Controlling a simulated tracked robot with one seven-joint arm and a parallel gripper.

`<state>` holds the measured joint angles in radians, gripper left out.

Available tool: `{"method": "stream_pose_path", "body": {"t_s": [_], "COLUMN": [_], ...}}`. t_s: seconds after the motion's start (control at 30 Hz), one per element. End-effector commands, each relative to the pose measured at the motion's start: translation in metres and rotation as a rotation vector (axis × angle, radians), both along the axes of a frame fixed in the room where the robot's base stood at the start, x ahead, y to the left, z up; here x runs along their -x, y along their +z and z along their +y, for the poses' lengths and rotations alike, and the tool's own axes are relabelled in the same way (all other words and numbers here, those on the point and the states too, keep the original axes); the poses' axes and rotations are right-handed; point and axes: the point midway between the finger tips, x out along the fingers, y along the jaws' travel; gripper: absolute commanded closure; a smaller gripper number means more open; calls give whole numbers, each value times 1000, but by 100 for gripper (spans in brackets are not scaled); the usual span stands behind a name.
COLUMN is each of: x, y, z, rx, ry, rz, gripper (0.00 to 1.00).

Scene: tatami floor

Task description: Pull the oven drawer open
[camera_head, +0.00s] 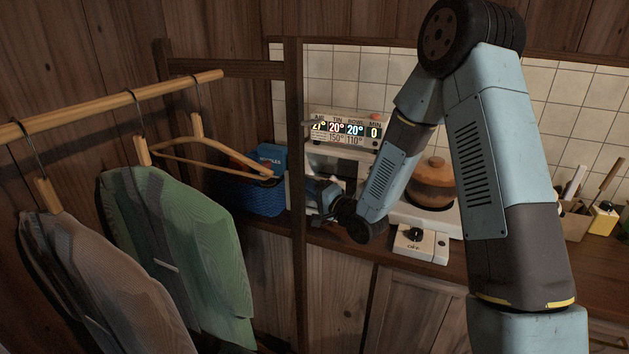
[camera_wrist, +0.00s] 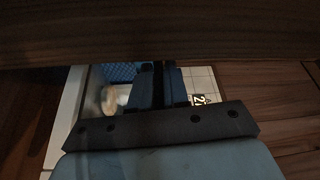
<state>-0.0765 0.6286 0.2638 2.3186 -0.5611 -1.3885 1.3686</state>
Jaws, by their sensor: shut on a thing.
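The white oven (camera_head: 340,157) stands on the counter behind the wooden post, with a lit display (camera_head: 345,130) reading several temperatures on top. My gripper (camera_head: 318,192) is low at the oven's front, shut on the oven drawer's handle. The handle itself is hidden by the gripper, and my forearm covers part of the oven's right side. In the wrist view my gripper's fingers (camera_wrist: 158,84) are close together in the middle, with a pale, shiny panel around them. How far the drawer stands out cannot be told.
A wooden post (camera_head: 294,140) stands just left of my gripper. A blue basket (camera_head: 258,190) is beyond it. Hanging clothes (camera_head: 180,245) fill the left. A small white device with a knob (camera_head: 421,243) and a brown pot (camera_head: 433,183) stand on the counter right of my wrist.

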Motion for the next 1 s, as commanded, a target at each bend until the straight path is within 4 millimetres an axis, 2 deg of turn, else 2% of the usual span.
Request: {"method": "stream_pose_path", "body": {"t_s": [0.03, 0.3, 0.33, 0.53, 0.83, 1.0], "x": [3, 3, 3, 3, 3, 9], "y": [-5, -5, -5, -3, -2, -3], "z": [-1, -1, -1, -1, -1, -10], "rx": [6, 7, 7, 4, 3, 2], "ry": [-2, -3, -3, -2, -1, 3], "rz": [11, 12, 12, 8, 4, 6], "gripper": [100, 100, 84, 65, 64, 64]}}
